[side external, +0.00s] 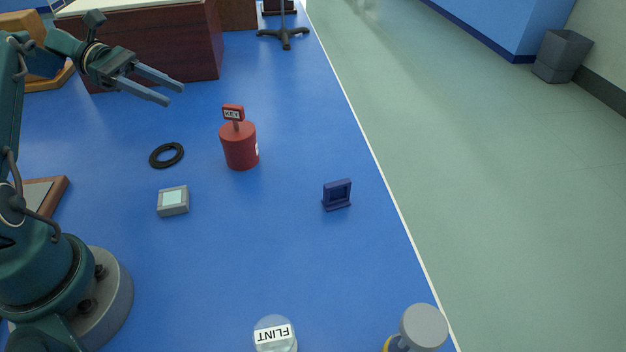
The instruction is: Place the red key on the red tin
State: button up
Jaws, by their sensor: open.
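The red key (233,114) stands upright on top of the red tin (240,147), with its "KEY" label facing the camera. The tin is a round red can standing on the blue bench, with a bit of white label at its right side. My gripper (162,91) is open and empty, up and to the left of the key and clear of it. Its two fingers point to the right and slightly down. Nothing hides the key or the tin, apart from the tin's far side.
A black ring (155,161) and a small grey box (173,201) lie left of the tin. A dark blue stand (337,194) is to the right. A jar labelled "FLINT" (274,338) and a grey-topped item (424,326) stand at the front. The blue bench (270,250) between is clear.

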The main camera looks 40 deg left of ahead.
jog(key=s+d+r+m+g+y, duration=0.1)
jog(key=d+r+m+g+y, duration=0.2)
jog(key=d, duration=0.4)
jog(key=s+d+r+m+g+y, duration=0.1)
jog(key=d+r+m+y, duration=0.15)
jog(key=d+m, duration=0.35)
jog(key=s+d+f+m+t+y, duration=0.1)
jog(key=s+d+m+t+y, duration=0.3)
jog(key=s+m, duration=0.8)
jog(key=d+m+y, duration=0.1)
jog(key=d+y, duration=0.1)
jog(key=y, duration=0.1)
jog(key=shift+s+d, duration=0.3)
jog(key=shift+d, duration=0.1)
